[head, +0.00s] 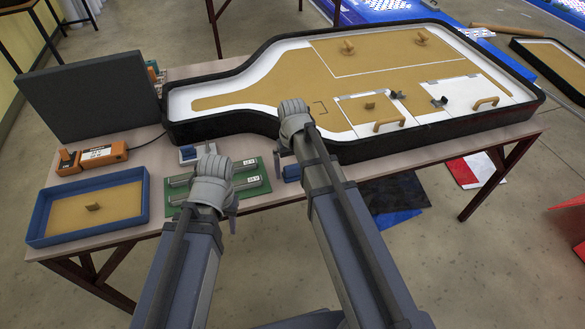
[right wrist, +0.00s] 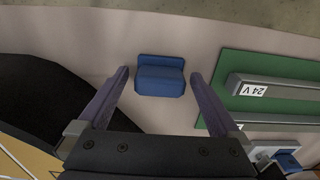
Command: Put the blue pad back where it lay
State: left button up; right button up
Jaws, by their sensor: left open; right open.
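A small blue piece with a raised block and a flat back edge (right wrist: 160,78) lies on the table between the spread fingers of my right gripper (right wrist: 158,82) in the right wrist view. It looks apart from both fingers. In the head view this blue piece (head: 292,173) shows left of my right forearm, partly hidden; my right gripper (head: 293,122) is open above the table there. A white block with a blue part (head: 188,153) stands behind the green board. I cannot tell for sure which is the blue pad. My left gripper (head: 212,170) is open over the green board (head: 252,175).
A large black-rimmed lightbox panel (head: 180,132) fills the back. A blue-rimmed tray (head: 145,203) lies at the left front. An orange power unit (head: 108,153) and a dark upright panel (head: 88,95) stand at the left. The bare tabletop near the front edge is narrow.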

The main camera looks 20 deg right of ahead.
aim_at(293, 166)
notch_tip(293, 166, up, 12)
jog(key=p, duration=1.2)
jog(key=s+a+n+h, duration=0.1)
jog(key=s+a+n, duration=0.2)
jog(key=s+a, duration=0.7)
jog(key=s, duration=0.4)
jog(key=shift+s+a+r, duration=0.15)
jog(key=shift+a+r, duration=0.05)
jog(key=shift+a, duration=0.05)
